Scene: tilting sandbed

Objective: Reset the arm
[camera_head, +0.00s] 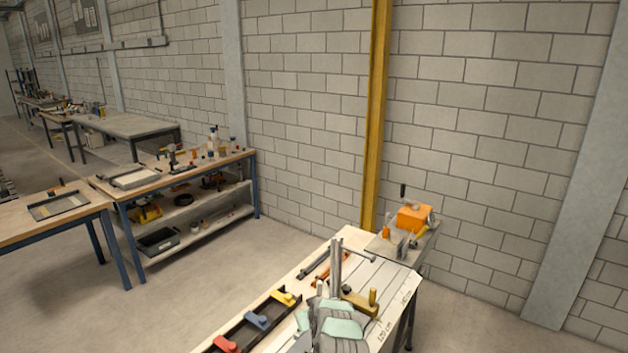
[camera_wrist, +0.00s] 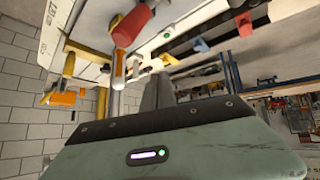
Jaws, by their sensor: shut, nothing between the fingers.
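My gripper (camera_wrist: 158,82) is in the wrist view as dark grey fingers standing together beyond the green wrist housing. They are shut with nothing visible between them. In the head view, my grey and mint-green arm (camera_head: 340,326) is low over the workbench (camera_head: 262,333), and the fingers cannot be picked out clearly there. The wrist view is turned over, with the bench along the top. A red-handled object (camera_wrist: 133,27) hangs into that view left of the fingers; contact with them cannot be told.
A dark rack (camera_head: 240,332) holds red, blue and yellow pieces left of my arm. A grey post (camera_head: 336,262) and a brass-coloured piece (camera_head: 361,303) stand close by. An orange box (camera_head: 413,217) sits behind, near the block wall (camera_head: 300,120). Open floor (camera_head: 215,285) lies left.

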